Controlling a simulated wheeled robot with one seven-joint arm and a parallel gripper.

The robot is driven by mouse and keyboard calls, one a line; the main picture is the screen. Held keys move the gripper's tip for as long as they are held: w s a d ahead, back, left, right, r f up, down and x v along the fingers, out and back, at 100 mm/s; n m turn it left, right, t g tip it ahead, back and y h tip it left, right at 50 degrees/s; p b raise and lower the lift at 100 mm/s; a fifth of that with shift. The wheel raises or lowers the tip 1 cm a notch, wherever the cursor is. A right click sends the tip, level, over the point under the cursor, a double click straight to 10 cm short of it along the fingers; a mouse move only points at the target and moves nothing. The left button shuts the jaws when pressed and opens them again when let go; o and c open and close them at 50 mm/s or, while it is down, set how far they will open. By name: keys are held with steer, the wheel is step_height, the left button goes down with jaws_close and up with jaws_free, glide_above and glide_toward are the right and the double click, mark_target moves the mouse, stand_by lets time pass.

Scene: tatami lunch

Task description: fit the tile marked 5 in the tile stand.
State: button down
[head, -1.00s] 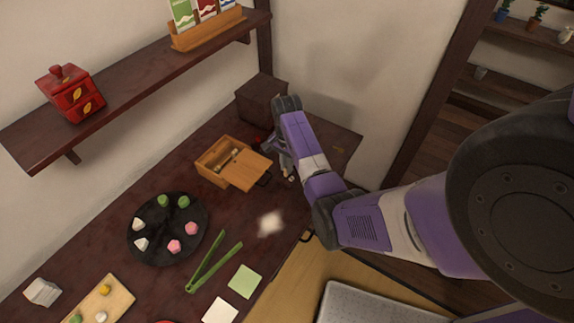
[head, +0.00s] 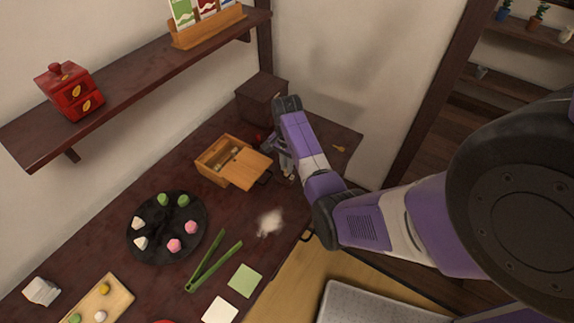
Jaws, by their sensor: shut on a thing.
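My gripper (head: 287,169) is low over the dark counter, just right of the wooden box, and partly hidden by my own forearm. It is shut on a small pale thing at its fingertips, too small and covered to identify; I cannot read any mark on it. No tile marked 5 and no tile stand can be made out for sure. The wooden box (head: 212,181) has its lid (head: 249,169) partly off, tilted over its right side, and pale things show inside.
A dark round plate (head: 165,228) with sweets, green tongs (head: 210,264), a pale fluffy patch (head: 269,223) and a green square (head: 245,281) lie on the counter (head: 105,215). A dark box (head: 262,98) stands behind my gripper.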

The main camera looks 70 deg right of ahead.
steer(key=shift+f+b, duration=0.6)
steer(key=shift+f, duration=0.4)
steer(key=c, duration=1.4)
jaws_free()
steer(key=shift+r, duration=3.95)
